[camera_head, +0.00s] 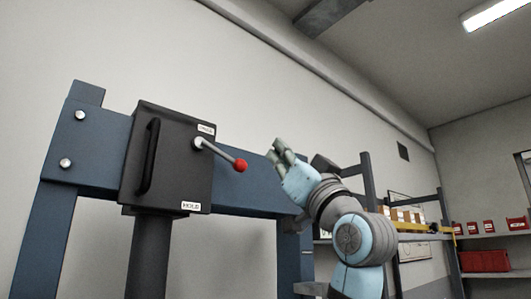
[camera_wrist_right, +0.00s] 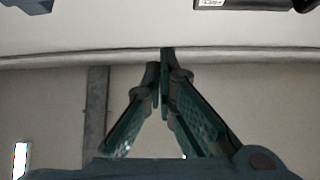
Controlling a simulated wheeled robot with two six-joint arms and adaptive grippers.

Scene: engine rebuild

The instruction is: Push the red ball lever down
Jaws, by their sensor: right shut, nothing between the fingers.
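The lever is a grey rod with a red ball (camera_head: 240,166) at its end. It sticks out to the right from a black box (camera_head: 165,160) on a blue press frame (camera_head: 90,150) and slants a little downward. The box has a small label near the lever's pivot and a "HOLD" label below. My right gripper (camera_head: 278,148) is to the right of the ball and slightly higher, apart from it. Its fingers are shut and empty, also in the right wrist view (camera_wrist_right: 163,70). The ball does not show in the wrist view. My left gripper is out of view.
A black handle (camera_head: 148,157) stands on the box's left side, and a dark column (camera_head: 147,250) runs down below it. Shelves with red bins (camera_head: 485,261) and boxes are at the right. A bare wall is behind the press.

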